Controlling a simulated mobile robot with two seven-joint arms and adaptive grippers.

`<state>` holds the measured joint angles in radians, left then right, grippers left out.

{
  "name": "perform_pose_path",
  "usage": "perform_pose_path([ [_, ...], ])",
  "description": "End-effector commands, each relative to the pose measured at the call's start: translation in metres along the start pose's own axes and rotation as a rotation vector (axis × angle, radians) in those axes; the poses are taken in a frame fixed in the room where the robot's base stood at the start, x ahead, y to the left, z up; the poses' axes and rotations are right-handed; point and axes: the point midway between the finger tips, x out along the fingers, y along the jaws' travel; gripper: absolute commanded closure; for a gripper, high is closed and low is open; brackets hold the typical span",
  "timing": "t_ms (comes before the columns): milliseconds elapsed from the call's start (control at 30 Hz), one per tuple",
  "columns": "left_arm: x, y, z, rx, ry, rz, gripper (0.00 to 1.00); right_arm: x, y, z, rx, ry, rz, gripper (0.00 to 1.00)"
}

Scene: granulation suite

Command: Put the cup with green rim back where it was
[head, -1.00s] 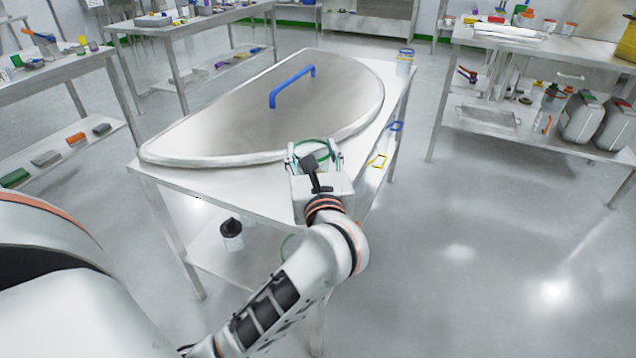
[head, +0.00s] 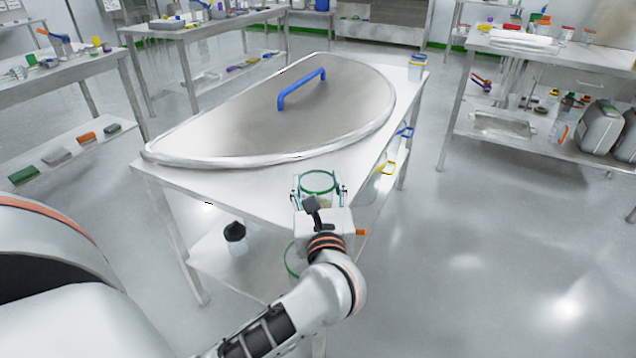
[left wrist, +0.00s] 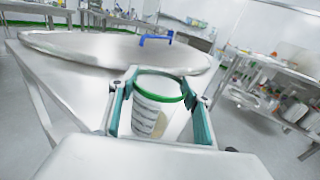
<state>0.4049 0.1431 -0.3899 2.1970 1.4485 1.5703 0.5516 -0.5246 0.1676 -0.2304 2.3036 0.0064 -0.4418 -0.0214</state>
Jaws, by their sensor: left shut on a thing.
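The cup with green rim (head: 318,182) is a clear cup at the near right corner of the steel table (head: 235,190). My left gripper (head: 319,188) is shut on it, with a finger on each side. In the left wrist view the cup (left wrist: 150,114) stands upright between the teal fingers of the gripper (left wrist: 160,105). Its base is partly hidden by my gripper, so I cannot tell whether it touches the table. My right gripper is not in view.
A large half-round steel lid (head: 235,115) with a blue handle (head: 300,88) covers most of the table. A dark-topped bottle (head: 236,238) is on the lower shelf. Floor to the right is clear.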

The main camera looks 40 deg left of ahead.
Motion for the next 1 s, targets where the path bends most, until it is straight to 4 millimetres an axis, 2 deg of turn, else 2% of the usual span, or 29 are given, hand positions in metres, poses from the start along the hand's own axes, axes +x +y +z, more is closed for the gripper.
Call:
perform_pose_path([
  [33, 0.000, 0.000, -0.004, 0.002, 0.002, 0.000, 0.70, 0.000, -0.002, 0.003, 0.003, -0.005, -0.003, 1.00],
  [67, 0.000, 0.000, -0.003, 0.002, 0.002, 0.000, 0.47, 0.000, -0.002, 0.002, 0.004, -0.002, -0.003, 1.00],
  [100, 0.000, 0.000, -0.003, 0.001, 0.001, 0.000, 0.36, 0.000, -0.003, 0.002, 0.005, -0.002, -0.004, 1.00],
  [133, 0.000, 0.000, -0.002, 0.001, 0.001, 0.000, 0.35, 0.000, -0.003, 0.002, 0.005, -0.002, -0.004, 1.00],
  [567, -0.003, 0.000, 0.003, -0.002, 0.001, -0.001, 0.35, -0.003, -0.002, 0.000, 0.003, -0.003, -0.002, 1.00],
  [667, -0.017, -0.001, 0.001, -0.001, 0.004, -0.001, 0.35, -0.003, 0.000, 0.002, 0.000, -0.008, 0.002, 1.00],
  [1000, -0.086, 0.000, 0.001, -0.001, 0.005, -0.001, 0.35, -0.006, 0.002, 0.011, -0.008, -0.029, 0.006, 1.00],
])
